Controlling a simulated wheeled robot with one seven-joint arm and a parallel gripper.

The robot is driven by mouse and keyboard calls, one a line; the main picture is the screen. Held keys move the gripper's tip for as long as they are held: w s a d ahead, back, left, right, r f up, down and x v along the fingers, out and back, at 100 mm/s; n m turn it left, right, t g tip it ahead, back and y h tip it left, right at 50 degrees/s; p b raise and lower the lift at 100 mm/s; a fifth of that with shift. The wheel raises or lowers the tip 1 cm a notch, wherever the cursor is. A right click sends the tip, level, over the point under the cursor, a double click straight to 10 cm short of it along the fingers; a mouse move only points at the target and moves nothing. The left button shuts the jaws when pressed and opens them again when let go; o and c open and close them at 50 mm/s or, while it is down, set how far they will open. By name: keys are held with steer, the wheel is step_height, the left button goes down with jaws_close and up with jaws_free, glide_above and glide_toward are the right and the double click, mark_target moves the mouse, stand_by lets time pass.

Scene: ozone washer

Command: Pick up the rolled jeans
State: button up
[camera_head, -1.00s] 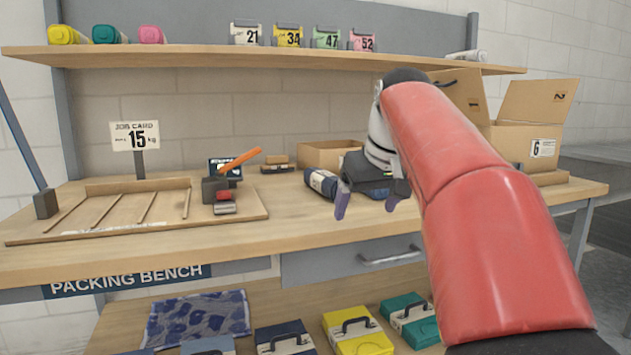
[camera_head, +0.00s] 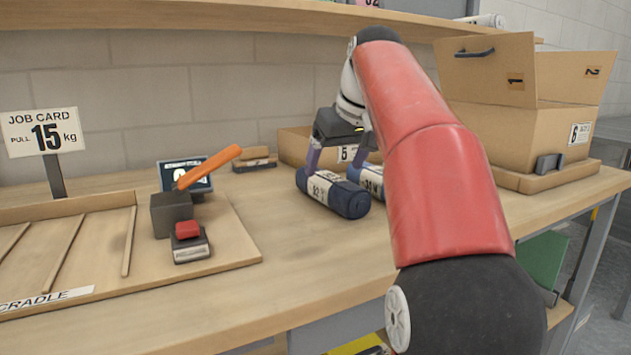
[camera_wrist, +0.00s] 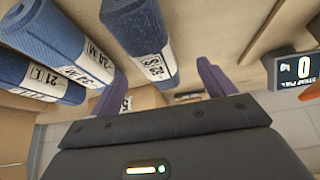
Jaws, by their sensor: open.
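A dark blue rolled pair of jeans (camera_head: 333,193) with a white label lies on the bench. In the wrist view, the roll labelled 32 S (camera_wrist: 140,35) lies ahead, between the lines of the two fingers and nearer the left one. My gripper (camera_head: 340,160) is open and empty, pointing down at this roll; I cannot tell whether a finger touches it. It also shows in the wrist view (camera_wrist: 165,68). A second blue roll (camera_head: 368,178) lies right behind, partly hidden by my arm. The wrist view shows two more labelled rolls, an upper one (camera_wrist: 50,38) and a lower one (camera_wrist: 32,80), at left.
An open carton labelled 5 (camera_head: 295,145) stands behind the rolls. A larger carton labelled 6 (camera_head: 500,120) stands at right. At left are a wooden cradle (camera_head: 230,240), a device with an orange lever (camera_head: 210,165) and a small display (camera_head: 185,172). Bench front is clear.

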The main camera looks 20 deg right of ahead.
mark_target(333, 178)
steer(key=x, duration=0.2)
steer(key=b+x, duration=0.1)
steer(key=x, duration=0.4)
steer(key=shift+w+d+f, duration=0.3)
steer(key=shift+d, duration=0.1)
steer(key=c, duration=1.3)
steer(key=shift+r, duration=0.1)
step_height(333, 178, up, 6)
steer(key=shift+p, duration=1.2)
steer(key=shift+r+b, duration=0.4)
steer(key=shift+r, duration=1.55)
